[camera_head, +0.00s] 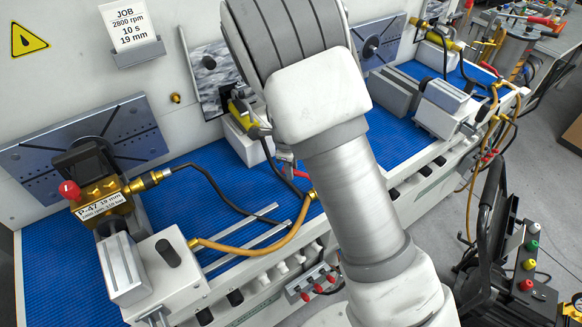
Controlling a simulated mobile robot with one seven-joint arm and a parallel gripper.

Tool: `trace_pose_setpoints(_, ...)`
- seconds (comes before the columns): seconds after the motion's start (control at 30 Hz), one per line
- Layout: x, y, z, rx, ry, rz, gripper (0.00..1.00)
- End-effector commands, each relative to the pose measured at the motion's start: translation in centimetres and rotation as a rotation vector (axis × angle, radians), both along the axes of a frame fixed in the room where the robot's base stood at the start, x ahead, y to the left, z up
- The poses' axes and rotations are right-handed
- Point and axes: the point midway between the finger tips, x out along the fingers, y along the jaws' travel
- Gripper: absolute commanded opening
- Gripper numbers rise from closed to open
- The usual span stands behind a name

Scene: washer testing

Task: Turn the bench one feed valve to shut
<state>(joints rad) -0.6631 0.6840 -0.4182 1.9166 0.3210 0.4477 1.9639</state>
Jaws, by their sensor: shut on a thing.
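My gripper is not visible; my white arm fills the middle of the view and hides what lies behind it. A front panel (312,283) with several red handles sits on the bench edge, left of my arm. Another red part (300,173) shows beside my arm, near the upper end of a yellow hose (262,243). I cannot tell which of these is the bench one feed valve, or whether it is open or shut. On the left bench, a brass pump (104,195) labelled P-47 with a red knob (69,190) stands by a white vise (165,275).
A job card (128,25) reads 2800 rpm, 10 s, 19 mm. The blue bench mat (55,260) continues right, with a second vise (445,105) and another yellow pump (436,34). A black-handled cart (515,270) stands on the floor at lower right.

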Motion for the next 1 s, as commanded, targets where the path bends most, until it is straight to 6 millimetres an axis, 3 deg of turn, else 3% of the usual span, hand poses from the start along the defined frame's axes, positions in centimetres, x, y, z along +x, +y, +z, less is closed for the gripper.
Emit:
trace_pose_setpoints(0.6, 3.6, -2.0, 0.2, 0.000, -0.002, -0.523, 0.00)
trace_pose_setpoints(1.0, 4.3, -2.9, 0.1, 0.001, -0.003, -0.665, 0.00)
